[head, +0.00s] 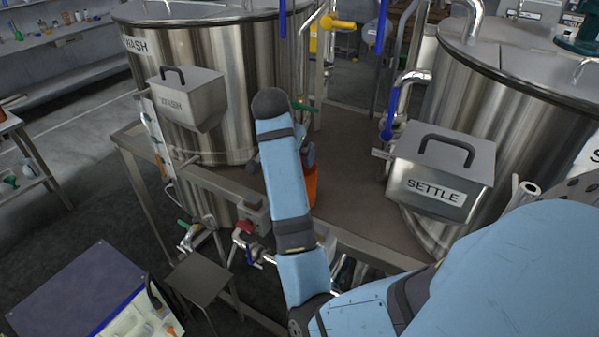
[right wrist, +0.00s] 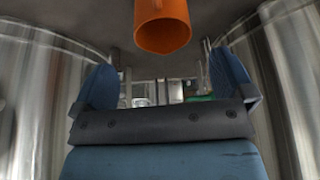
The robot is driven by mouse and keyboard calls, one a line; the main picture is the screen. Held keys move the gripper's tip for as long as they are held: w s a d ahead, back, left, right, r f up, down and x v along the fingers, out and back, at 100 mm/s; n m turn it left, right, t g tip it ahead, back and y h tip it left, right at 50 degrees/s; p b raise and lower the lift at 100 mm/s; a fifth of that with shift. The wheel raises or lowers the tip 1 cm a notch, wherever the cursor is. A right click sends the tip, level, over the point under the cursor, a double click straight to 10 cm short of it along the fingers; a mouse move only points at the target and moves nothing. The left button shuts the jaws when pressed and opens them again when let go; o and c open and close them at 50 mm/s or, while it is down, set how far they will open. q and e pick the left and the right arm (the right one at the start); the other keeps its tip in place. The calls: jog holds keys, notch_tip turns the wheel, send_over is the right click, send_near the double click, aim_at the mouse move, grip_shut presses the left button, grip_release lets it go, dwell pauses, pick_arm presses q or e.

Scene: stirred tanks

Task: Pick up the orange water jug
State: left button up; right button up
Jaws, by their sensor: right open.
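The orange water jug (head: 311,187) stands on the brown platform (head: 350,205) between the two steel tanks, mostly hidden behind my right arm in the head view. In the right wrist view the jug (right wrist: 163,22) shows at the top centre, cut off by the frame edge, with its rim toward the middle of the picture. My right gripper (right wrist: 162,78) is open and empty, its two blue fingers spread apart. The jug appears beyond the fingertips, roughly centred between them. In the head view the right gripper is mostly hidden by its own arm. My left gripper is not in view.
A steel tank with a grey labelled box (head: 190,98) stands left of the jug. The SETTLE tank (head: 490,95), with its labelled box (head: 441,185), stands close on the right. Pipes and valves (head: 400,95) rise behind the platform. A small stool (head: 200,279) stands in front.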

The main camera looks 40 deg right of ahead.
jog(key=d+p+x, duration=0.1)
jog(key=p+x, duration=0.1)
jog(key=x, duration=1.1)
jog(key=shift+w+r, duration=0.3)
jog(key=shift+w, duration=0.05)
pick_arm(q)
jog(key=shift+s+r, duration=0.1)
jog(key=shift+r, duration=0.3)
pick_arm(e)
jog(key=shift+d, duration=0.1)
jog(key=shift+c, duration=0.5)
jog(key=c, duration=0.7)
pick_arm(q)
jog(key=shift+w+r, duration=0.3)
